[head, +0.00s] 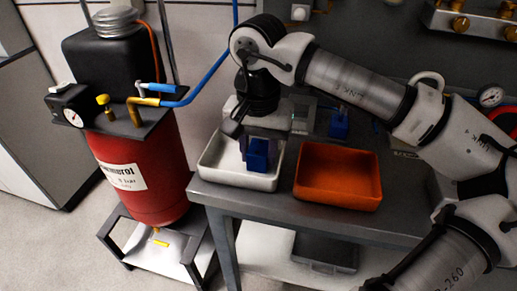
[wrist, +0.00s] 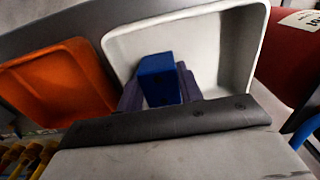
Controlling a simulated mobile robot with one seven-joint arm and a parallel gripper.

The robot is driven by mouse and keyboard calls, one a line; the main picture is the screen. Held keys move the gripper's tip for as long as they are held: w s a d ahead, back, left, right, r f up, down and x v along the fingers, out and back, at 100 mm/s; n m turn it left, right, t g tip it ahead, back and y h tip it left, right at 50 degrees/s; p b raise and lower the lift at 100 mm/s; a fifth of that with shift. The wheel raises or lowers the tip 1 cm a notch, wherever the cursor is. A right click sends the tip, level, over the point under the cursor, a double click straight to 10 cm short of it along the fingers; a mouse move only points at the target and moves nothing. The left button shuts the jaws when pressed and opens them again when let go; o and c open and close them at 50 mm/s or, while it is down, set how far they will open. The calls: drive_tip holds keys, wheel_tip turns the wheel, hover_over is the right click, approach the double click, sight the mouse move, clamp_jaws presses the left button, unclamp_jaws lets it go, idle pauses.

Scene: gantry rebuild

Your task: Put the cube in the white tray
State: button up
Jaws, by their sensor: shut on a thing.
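A blue cube (head: 257,155) is held in my gripper (head: 257,150) over the white tray (head: 215,170) in the head view. In the wrist view the cube (wrist: 160,78) sits between the two dark fingers of my gripper (wrist: 160,90), which is shut on it. The white tray (wrist: 235,50) lies behind the cube there, and the cube appears within the tray's outline. I cannot tell whether the cube touches the tray floor.
An orange tray (head: 338,180) stands right of the white tray on the grey table (head: 285,208). Another blue object (head: 339,124) is farther back. A red tank (head: 140,170) with a gauge and hoses stands left of the table.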

sight(259, 149)
drive_tip(key=shift+f, duration=0.15)
drive_tip(key=o, duration=1)
drive_tip(key=shift+c, duration=0.2)
wheel_tip(259, 149, up, 12)
drive_tip(key=shift+r, duration=0.2)
